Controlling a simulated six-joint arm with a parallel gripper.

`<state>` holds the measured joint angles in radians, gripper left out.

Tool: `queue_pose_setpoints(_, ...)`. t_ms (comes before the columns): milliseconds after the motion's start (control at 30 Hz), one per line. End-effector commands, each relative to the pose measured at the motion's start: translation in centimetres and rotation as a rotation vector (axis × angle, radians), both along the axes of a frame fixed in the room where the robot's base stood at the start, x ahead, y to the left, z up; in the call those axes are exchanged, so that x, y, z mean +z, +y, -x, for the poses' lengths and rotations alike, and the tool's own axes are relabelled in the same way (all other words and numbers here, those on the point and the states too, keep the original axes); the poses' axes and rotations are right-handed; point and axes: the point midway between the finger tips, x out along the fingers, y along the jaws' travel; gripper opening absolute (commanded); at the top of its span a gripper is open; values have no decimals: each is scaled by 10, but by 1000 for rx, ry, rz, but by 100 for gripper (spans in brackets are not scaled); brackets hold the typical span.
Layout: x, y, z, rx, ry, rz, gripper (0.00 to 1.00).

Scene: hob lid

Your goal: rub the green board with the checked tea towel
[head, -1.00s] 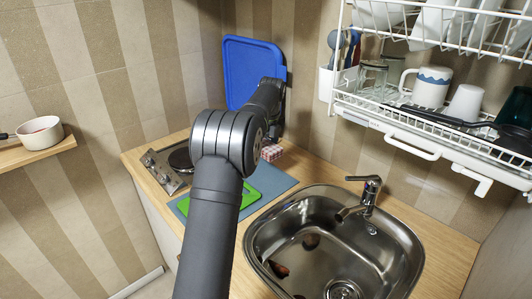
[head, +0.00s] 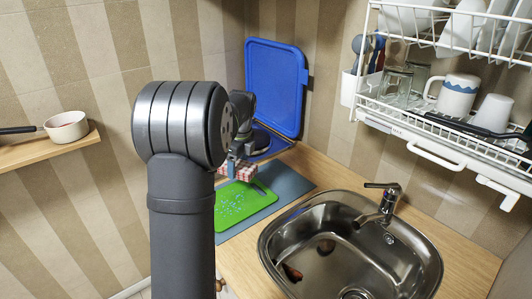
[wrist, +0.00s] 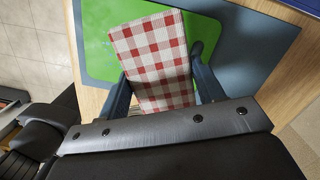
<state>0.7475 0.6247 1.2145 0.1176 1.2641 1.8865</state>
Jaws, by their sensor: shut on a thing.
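The green board (head: 246,206) lies flat on the worktop with pale droplet-like spots on it. The red-and-white checked tea towel (head: 238,170), a folded pad, is at the board's back edge in the head view. My gripper (wrist: 160,68) is shut on the towel, with one finger on each side of it. In the wrist view the towel (wrist: 155,45) covers the middle of the green board (wrist: 98,43). I cannot tell whether the towel touches the board. My arm hides the board's left part in the head view.
A blue-grey mat (head: 288,183) lies under the board. A steel sink (head: 350,240) with a tap (head: 388,200) is to the right. A blue lid (head: 275,88) stands upright at the back. A white dish rack (head: 440,125) hangs above right. A pan (head: 66,126) sits on a left shelf.

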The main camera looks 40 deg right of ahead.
Motion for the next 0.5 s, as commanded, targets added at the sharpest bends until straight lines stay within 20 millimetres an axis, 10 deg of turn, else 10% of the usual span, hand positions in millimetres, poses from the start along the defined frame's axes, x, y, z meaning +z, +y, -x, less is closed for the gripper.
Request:
queue_pose_setpoints(200,-6,80,17,201,0,0,43)
queue_pose_setpoints(500,-14,120,31,311,-1,0,43)
